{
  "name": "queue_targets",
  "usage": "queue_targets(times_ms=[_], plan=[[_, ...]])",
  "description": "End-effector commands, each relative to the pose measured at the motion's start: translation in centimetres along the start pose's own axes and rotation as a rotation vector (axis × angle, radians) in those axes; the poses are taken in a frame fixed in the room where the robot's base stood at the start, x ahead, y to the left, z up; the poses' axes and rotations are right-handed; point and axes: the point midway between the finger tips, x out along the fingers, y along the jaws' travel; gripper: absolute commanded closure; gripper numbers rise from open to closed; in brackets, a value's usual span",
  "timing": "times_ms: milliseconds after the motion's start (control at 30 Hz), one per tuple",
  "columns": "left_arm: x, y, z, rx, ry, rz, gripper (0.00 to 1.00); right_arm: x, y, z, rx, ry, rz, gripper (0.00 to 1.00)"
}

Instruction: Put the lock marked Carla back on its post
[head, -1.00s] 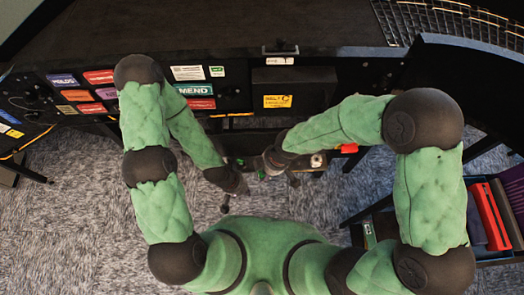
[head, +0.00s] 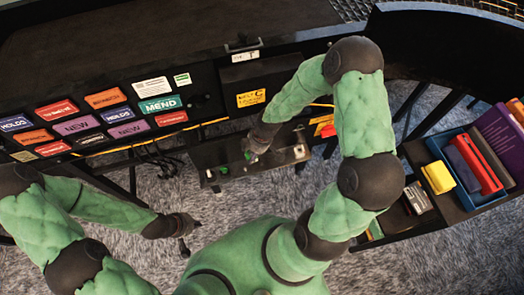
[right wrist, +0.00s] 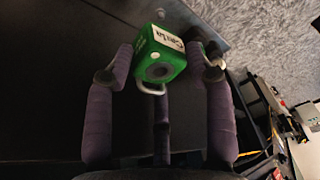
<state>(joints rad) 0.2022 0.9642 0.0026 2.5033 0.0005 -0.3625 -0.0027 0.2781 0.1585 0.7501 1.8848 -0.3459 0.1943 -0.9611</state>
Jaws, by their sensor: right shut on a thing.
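The green lock marked Carla (right wrist: 160,57) is between the fingers of my right gripper (right wrist: 162,68) in the right wrist view. Its label faces up and its pale shackle loops out toward the camera. My right gripper (head: 250,153) is shut on the lock, above a dark low shelf (head: 238,178) in the head view. A small metal piece (right wrist: 214,63) shows by the right fingertip; I cannot tell if it is a post. My left gripper (head: 187,238) hangs over the carpet, away from the shelf; its fingers are too small to read.
A second green item (head: 223,170) and a white item (head: 298,150) are on the shelf. A panel of colored labels (head: 105,115) is behind to the left. Dangling cables (head: 160,155) hang below it. A blue bin (head: 470,165) with binders stands at right. Carpet in front is clear.

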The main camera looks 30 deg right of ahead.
Motion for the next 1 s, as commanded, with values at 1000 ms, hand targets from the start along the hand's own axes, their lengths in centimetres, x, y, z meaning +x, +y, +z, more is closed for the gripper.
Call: queue_targets(times_ms=[1000], plan=[[3.6, -1.3, -0.2, 0.0, 0.0, 0.0, 1.0, 3.6, 2.0, 5.0, 0.073, -0.01, 0.026, 0.84]])
